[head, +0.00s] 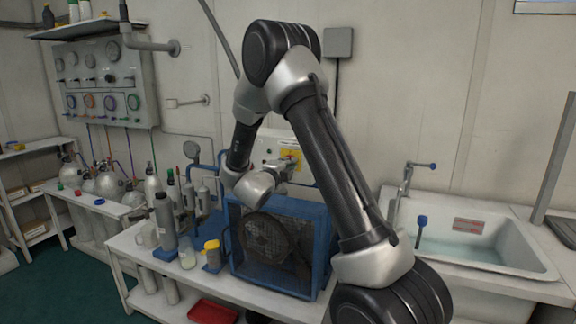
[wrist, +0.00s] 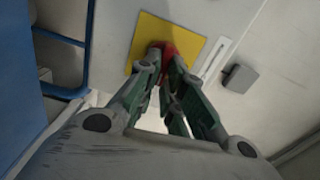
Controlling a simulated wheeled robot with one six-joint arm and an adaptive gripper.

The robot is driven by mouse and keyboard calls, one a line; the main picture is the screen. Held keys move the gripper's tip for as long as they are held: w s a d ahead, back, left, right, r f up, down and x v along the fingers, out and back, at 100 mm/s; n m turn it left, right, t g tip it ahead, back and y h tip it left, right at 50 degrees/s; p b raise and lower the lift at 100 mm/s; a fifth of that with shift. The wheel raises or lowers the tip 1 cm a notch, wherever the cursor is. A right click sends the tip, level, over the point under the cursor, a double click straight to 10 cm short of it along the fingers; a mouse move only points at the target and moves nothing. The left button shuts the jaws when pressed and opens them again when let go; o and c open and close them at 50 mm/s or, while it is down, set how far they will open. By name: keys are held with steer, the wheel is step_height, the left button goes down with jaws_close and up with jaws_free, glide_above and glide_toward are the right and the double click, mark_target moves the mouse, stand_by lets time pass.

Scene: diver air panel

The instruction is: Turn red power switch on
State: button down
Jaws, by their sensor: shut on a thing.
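The red power switch (wrist: 167,49) is a red knob on a yellow square plate (wrist: 149,31), fixed to a pale panel box on the wall. In the wrist view my gripper (wrist: 163,68) is shut on the switch, with the fingertips on both sides of it. The fingers hide much of the knob, so I cannot tell its exact turn angle. In the head view the yellow plate (head: 295,154) shows just beyond my gripper (head: 287,165), and the red part is small there.
A blue caged compressor (head: 265,250) stands on the bench below the panel. Bottles and a grey cylinder (head: 165,222) stand left of it. A sink (head: 490,245) is at the right. Gauges fill a wall panel (head: 105,85) at the left.

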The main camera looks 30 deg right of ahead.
steer(key=shift+f+m, duration=0.1)
steer(key=shift+m, duration=0.4)
steer(key=c, duration=1.5)
jaws_free()
steer(key=shift+c, duration=0.2)
steer(key=v, duration=1.2)
